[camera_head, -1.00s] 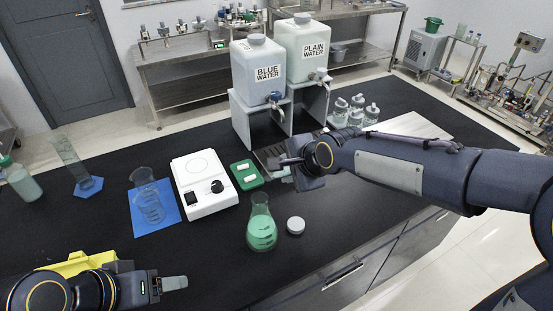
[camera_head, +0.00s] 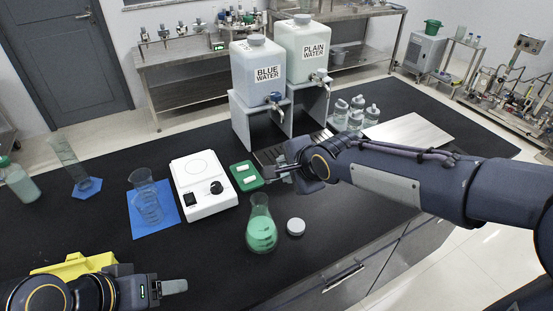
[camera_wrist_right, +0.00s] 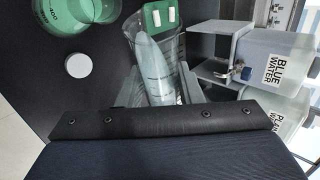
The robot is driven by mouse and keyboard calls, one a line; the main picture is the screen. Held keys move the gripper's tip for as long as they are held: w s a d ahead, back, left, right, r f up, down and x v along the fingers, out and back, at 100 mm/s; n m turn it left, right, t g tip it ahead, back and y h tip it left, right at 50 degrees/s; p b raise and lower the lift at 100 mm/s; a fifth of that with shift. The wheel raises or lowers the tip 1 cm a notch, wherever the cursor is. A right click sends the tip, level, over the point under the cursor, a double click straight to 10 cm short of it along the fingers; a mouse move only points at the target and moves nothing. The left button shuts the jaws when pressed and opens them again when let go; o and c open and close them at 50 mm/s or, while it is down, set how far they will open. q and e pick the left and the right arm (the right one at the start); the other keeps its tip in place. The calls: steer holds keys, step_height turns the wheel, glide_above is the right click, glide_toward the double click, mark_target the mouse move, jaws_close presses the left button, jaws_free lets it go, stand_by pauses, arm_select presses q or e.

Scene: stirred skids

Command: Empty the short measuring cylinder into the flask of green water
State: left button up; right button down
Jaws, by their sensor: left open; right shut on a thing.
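The flask of green water (camera_head: 261,232) stands upright near the front middle of the black bench; its base also shows at the upper left of the right wrist view (camera_wrist_right: 75,12). My right gripper (camera_head: 279,173) is above the bench, behind and to the right of the flask. It is shut on a clear glass vessel (camera_wrist_right: 137,27), which appears to be the short measuring cylinder. My left gripper (camera_head: 176,287) is low at the left front, open and apart from the glassware.
A white stirrer (camera_head: 206,203), green tray (camera_head: 247,184) and grey cap (camera_head: 296,226) are near the flask. Blue-water (camera_head: 257,91) and plain-water (camera_head: 309,68) tanks stand behind.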

steer(key=shift+f+b, duration=0.15)
steer(key=shift+b, duration=0.25)
steer(key=shift+t, duration=0.3)
steer(key=shift+b, duration=0.3)
steer(key=shift+n+b, duration=0.3)
steer(key=shift+b, duration=0.35)
